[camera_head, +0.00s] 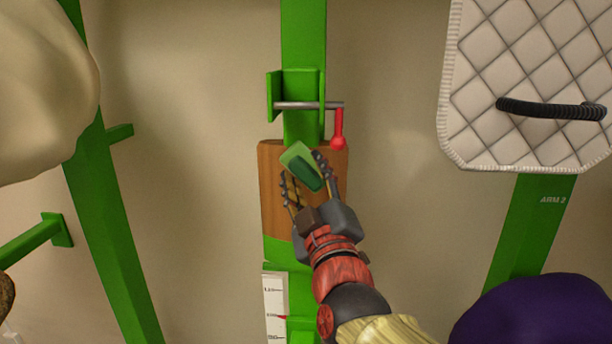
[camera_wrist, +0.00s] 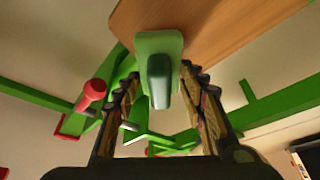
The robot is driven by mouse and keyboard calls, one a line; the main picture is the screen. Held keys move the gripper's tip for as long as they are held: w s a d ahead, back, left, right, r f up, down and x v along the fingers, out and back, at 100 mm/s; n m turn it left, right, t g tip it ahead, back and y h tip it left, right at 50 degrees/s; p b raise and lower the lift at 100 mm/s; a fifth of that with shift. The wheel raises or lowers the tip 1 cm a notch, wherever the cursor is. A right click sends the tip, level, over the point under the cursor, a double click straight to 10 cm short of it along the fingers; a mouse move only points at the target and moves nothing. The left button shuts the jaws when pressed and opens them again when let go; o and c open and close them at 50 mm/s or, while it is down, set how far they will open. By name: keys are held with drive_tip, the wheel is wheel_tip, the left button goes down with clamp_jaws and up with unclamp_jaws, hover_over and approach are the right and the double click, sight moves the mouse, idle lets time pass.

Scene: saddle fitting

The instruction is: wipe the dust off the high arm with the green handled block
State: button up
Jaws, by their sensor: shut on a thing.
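The green handled block (camera_head: 299,155) has a pale green pad and a darker green handle. It is between the fingers of my gripper (camera_head: 308,180), which is shut on the handle. In the wrist view the block (camera_wrist: 158,45) overlaps the edge of a wooden board (camera_head: 273,205); I cannot tell whether they touch. The board is on the middle green post (camera_head: 303,35). A green arm (camera_head: 528,215) at the right is marked "ARM 2". No label shows which arm is the high one, and I cannot make out dust.
A grey pin with a red handle (camera_head: 338,130) crosses a green bracket just above the block. A quilted white pad with a black handle (camera_head: 520,60) hangs upper right. A purple rounded thing (camera_head: 535,315) is lower right, a cream one (camera_head: 40,85) upper left. A scale (camera_head: 275,305) is below the board.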

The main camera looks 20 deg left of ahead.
drive_tip(key=shift+w+a, duration=0.3)
drive_tip(key=shift+w, duration=0.55)
drive_tip(key=shift+b, duration=0.3)
wheel_tip(320, 180, down, 4)
drive_tip(key=b, duration=0.3)
drive_tip(key=shift+s+b, duration=0.1)
drive_tip(key=shift+b, duration=0.2)
drive_tip(key=shift+r+p, duration=0.95)
drive_tip(key=shift+r, duration=1.25)
drive_tip(key=shift+f, duration=0.1)
drive_tip(key=shift+s+d, duration=0.3)
drive_tip(key=shift+s, duration=0.55)
drive_tip(key=shift+s+d, duration=0.3)
drive_tip(key=shift+s, duration=0.6)
drive_tip(key=shift+s+d, duration=0.3)
drive_tip(key=shift+s, duration=0.55)
